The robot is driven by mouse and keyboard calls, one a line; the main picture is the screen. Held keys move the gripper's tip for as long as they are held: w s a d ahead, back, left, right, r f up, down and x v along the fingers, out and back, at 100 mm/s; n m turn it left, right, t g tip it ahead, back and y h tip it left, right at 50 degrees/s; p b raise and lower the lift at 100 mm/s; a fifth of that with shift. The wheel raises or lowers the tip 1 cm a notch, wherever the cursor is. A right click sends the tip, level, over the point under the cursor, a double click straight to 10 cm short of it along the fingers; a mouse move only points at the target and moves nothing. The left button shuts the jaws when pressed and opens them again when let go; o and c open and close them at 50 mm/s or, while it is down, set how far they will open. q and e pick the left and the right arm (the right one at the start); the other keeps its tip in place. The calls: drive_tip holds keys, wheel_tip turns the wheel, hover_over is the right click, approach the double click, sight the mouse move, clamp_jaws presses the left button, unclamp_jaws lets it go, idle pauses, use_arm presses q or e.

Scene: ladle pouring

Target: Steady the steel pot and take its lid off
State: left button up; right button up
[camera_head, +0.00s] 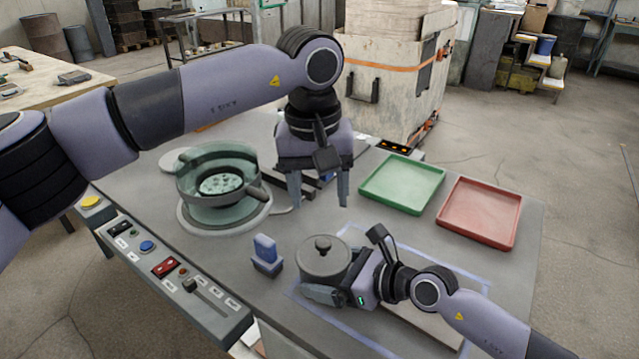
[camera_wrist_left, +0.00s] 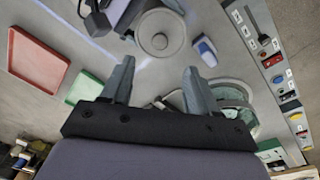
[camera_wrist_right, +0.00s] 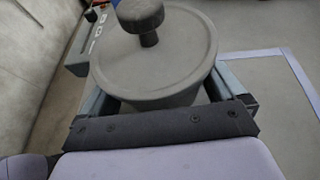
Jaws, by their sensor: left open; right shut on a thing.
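The grey steel pot (camera_head: 322,268) stands on the table inside the blue taped outline, with its lid (camera_head: 323,251) on and a round knob on top. The lid fills the upper part of the right wrist view (camera_wrist_right: 154,55) and also shows in the left wrist view (camera_wrist_left: 160,33). My right gripper (camera_head: 335,285) is shut on the pot body from the right, one finger on each side. My left gripper (camera_head: 319,200) is open and empty, pointing down above the table, behind and higher than the pot, apart from the lid.
A greenish glass bowl (camera_head: 187,185) stands on a round base at left. A blue block-like holder (camera_head: 266,255) stands just left of the pot. Green (camera_head: 403,184) and red (camera_head: 480,212) trays lie at back right. A control panel (camera_head: 172,272) lines the front-left edge.

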sight(323, 242)
use_arm(q)
drive_tip(key=f+m, duration=0.1)
drive_tip(key=f, duration=0.2)
drive_tip(key=f+m, duration=0.2)
drive_tip(key=f, duration=0.2)
drive_tip(key=w+f+m, duration=0.1)
drive_tip(key=f, duration=0.2)
drive_tip(key=shift+d+f+m, duration=0.3)
drive_tip(key=shift+f, duration=0.1)
drive_tip(key=shift+c, duration=0.2)
clamp_jaws()
drive_tip(key=shift+r, duration=0.2)
idle(0.5)
drive_tip(key=shift+r, duration=1)
